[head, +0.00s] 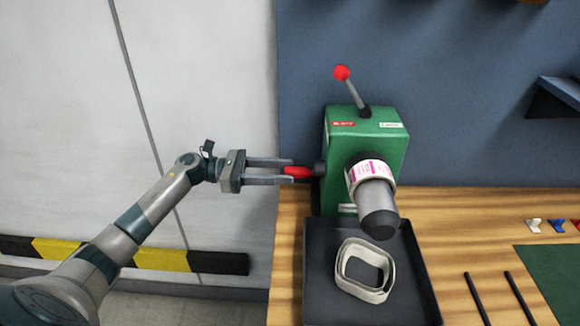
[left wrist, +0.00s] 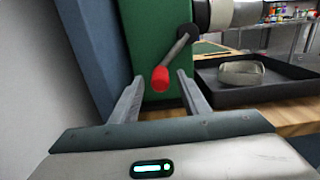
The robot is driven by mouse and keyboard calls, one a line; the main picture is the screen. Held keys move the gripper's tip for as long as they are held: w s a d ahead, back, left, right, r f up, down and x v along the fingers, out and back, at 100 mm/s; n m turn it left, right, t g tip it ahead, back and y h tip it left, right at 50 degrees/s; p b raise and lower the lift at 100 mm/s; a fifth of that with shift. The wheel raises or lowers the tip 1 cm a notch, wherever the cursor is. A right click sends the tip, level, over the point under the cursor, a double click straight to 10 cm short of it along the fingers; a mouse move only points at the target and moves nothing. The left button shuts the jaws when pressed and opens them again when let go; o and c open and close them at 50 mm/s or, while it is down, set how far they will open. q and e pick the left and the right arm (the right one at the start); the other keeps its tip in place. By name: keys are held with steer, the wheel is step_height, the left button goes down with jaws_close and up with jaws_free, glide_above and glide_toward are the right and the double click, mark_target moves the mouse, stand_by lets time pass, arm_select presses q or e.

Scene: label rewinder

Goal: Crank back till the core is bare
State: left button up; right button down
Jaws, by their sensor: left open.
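The green label rewinder (head: 378,135) stands on the wooden bench. A red-knobbed lever (head: 342,73) tilts up and left from its top. A grey core (head: 378,208) sticks out of its front, with a white and pink label band (head: 370,171) around its inner part. The crank's red handle (head: 297,172) is on the machine's left side, and it also shows in the left wrist view (left wrist: 160,79). My left gripper (head: 288,171) is open, with its fingertips on either side of the red handle. Contact cannot be told. My right gripper is not in view.
A black tray (head: 318,295) below the core holds a loose pale loop of label strip (head: 345,284). Two dark rods (head: 477,298), small coloured clips (head: 533,226) and a green mat (head: 556,272) lie to the right. A dark shelf (head: 560,94) juts from the blue wall.

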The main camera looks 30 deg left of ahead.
mark_target(303, 171)
arm_select(q)
steer(key=shift+p+x, duration=0.3)
steer(key=shift+x, duration=0.95)
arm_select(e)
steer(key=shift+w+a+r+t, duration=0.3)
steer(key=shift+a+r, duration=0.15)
arm_select(q)
jaws_close()
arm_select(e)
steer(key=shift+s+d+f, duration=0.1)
